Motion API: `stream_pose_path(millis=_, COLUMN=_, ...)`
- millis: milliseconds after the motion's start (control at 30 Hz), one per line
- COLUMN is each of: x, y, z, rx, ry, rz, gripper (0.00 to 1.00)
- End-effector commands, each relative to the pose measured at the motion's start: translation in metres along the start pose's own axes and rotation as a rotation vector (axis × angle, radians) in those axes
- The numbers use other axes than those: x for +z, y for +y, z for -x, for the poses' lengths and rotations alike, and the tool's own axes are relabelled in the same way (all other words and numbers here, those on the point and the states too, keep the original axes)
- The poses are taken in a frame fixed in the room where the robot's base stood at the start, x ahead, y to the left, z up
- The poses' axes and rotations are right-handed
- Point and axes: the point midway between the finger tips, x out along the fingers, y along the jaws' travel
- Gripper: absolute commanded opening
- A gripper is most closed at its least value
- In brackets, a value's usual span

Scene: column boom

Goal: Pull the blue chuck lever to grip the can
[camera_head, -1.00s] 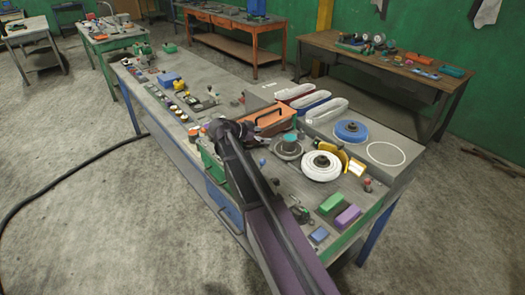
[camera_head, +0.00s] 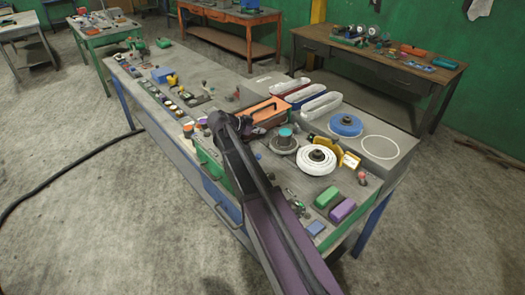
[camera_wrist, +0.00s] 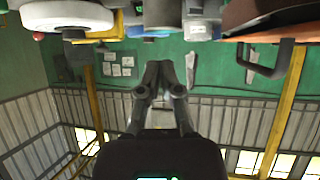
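A small can with a teal top (camera_head: 286,132) stands upright on a round grey chuck (camera_head: 284,146) on the workbench. I cannot make out the blue chuck lever in either view; it may be hidden by my arm or too small to see. My gripper (camera_head: 256,131) is just left of the chuck, close above the bench and near the orange box, and is dark and partly hidden in the head view. In the wrist view my gripper (camera_wrist: 159,68) has its fingers together, with nothing visible between them.
An orange box (camera_head: 268,111) is behind my gripper. A white wheel (camera_head: 316,161) and yellow bracket (camera_head: 349,160) are right of the chuck. Green (camera_head: 327,197) and purple (camera_head: 342,210) blocks lie near the front corner. White-lined bins (camera_head: 320,105) stand behind.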

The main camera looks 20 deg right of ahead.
Motion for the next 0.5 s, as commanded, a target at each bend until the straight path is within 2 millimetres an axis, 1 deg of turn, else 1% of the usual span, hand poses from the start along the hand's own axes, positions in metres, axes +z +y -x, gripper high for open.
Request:
stream_pose_path(millis=33, x=-0.005, y=0.003, z=-0.002, rx=0.006, ry=-0.029, rz=0.011, gripper=0.0)
stream_pose_path(millis=333, x=-0.007, y=0.018, z=-0.017, rx=0.013, ry=-0.284, rz=0.114, gripper=0.0)
stream_pose_path(millis=500, x=-0.009, y=0.026, z=-0.021, rx=-0.011, ry=-0.447, rz=0.173, gripper=0.0)
